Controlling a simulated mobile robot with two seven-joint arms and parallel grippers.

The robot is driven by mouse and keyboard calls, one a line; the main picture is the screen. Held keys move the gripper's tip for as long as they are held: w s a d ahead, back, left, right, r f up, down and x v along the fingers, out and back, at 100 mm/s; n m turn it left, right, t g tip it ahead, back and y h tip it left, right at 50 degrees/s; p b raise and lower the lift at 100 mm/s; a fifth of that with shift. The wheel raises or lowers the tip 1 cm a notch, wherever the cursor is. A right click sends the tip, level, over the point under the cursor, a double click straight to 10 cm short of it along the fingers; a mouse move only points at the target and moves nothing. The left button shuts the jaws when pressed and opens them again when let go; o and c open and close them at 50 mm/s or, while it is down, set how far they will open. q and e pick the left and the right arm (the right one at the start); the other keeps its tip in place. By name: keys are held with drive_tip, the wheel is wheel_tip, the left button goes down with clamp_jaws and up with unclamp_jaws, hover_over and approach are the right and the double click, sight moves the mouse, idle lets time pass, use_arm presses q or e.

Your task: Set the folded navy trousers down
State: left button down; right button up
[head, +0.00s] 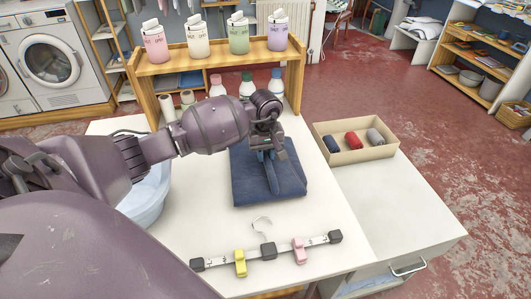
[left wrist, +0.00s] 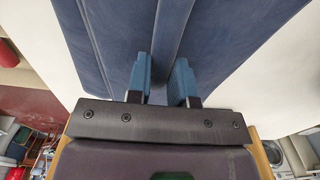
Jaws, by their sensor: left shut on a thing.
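The folded navy trousers (head: 290,183) are a flat, roughly square bundle over the middle of the white table, just behind the clip hanger. In the left wrist view the trousers (left wrist: 215,30) fill the top, with a raised fold running down between the fingers. My left gripper (head: 268,160) points down at the middle of the bundle, and its blue fingers (left wrist: 162,78) are shut on that fold. Whether the trousers rest fully on the table or hang slightly above it, I cannot tell. My right gripper is not in view.
A clip hanger (head: 268,251) with yellow and pink clips lies in front. A cardboard tray (head: 370,154) with rolled cloths stands to the right. A blue basin (head: 150,203) is at left, partly behind my arm. A wooden shelf (head: 200,63) with bottles stands behind. White tabletop is bare around the trousers.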

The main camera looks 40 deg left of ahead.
sight(265, 155)
use_arm(q)
drive_tip(key=shift+f, duration=0.2)
drive_tip(key=c, duration=1)
unclamp_jaws()
drive_tip(key=shift+r, duration=0.15)
wheel_tip(265, 155, up, 12)
drive_tip(key=shift+r+p, duration=0.1)
drive_tip(key=shift+p, duration=0.55)
drive_tip(key=shift+s, duration=0.1)
